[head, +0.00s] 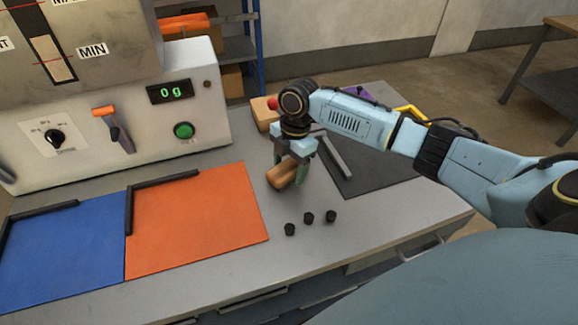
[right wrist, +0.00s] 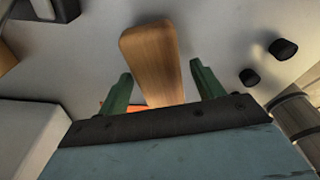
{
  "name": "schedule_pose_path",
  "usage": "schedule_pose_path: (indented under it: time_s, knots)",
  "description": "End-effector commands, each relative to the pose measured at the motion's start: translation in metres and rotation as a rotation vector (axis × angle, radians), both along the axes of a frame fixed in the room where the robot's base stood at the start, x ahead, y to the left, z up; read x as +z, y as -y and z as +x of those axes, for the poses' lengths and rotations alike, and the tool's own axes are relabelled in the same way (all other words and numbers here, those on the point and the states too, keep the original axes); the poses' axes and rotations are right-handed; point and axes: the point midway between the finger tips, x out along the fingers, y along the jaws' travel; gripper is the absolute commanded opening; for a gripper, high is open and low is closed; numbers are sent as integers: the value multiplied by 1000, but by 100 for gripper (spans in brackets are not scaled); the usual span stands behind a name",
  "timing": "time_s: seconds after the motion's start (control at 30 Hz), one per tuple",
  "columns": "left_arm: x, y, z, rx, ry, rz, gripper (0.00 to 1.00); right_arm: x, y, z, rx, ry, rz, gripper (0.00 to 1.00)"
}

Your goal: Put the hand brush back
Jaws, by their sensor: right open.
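A light-brown wooden piece, which looks like the hand brush (head: 282,176), is at the worktop near its middle, right of the orange mat. It also shows in the right wrist view as a smooth wooden body (right wrist: 152,50) reaching up between the fingers. My right gripper (head: 292,168) is over it, pointing down, and partly hides it. In the right wrist view its two green fingers (right wrist: 161,72) stand apart on either side of the wood, with gaps visible. Bristles cannot be made out. My left gripper is not in view.
Several small black knobs (head: 309,217) stand just in front of the gripper. A dark mat (head: 362,165) with a grey bar lies to the right. A wooden block (head: 264,113) is behind. The blue mat (head: 60,260) and orange mat (head: 200,222) lie left, before the machine (head: 75,165).

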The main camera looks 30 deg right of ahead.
Motion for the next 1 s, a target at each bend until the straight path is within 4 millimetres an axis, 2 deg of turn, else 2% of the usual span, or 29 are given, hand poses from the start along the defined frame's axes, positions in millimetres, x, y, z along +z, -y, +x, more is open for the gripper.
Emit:
schedule_pose_path:
  time_s: [0.4, 0.5, 0.7, 1.0]
  knots:
    - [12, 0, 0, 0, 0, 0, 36, 84, 12, 3, -1, 5, 1, 67]
    - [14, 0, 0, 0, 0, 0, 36, 100, 15, 3, -1, 4, 1, 67]
    - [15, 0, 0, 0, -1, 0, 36, 116, 17, 3, 0, 1, 1, 67]
    - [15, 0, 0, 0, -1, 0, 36, 117, 17, 3, 0, 1, 1, 67]
